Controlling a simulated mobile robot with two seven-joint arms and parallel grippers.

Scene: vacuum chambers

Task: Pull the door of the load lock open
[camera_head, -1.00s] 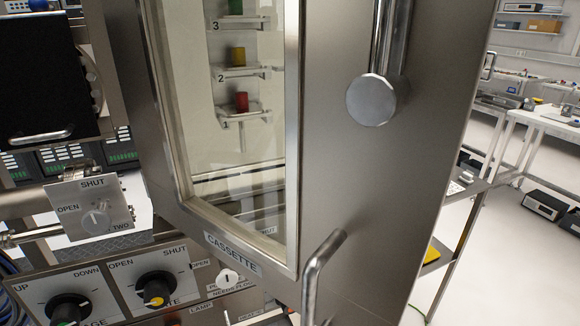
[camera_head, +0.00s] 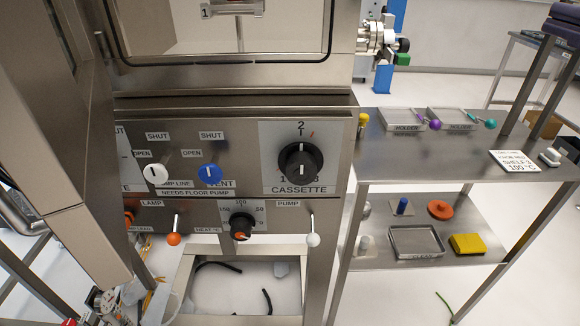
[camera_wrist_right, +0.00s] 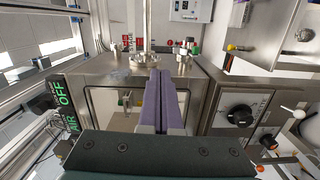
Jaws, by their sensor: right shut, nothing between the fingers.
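The load lock shows in the head view as a steel front with a light-lined opening (camera_head: 170,28) and a dark seal around it. A tall steel panel (camera_head: 85,170), apparently its door, stands nearly edge-on at the left, swung out from the front. Its handle is not clearly seen. In the right wrist view my right gripper (camera_wrist_right: 180,73) is shut and empty, its purple fingers together in front of a steel chamber front. I see no handle between the fingers. I cannot make out my right gripper surely in the head view. My left gripper is not in view.
Below the opening is a control panel with a black cassette dial (camera_head: 300,162), a blue vent knob (camera_head: 209,175) and small levers. A steel shelf cart (camera_head: 455,165) stands close on the right.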

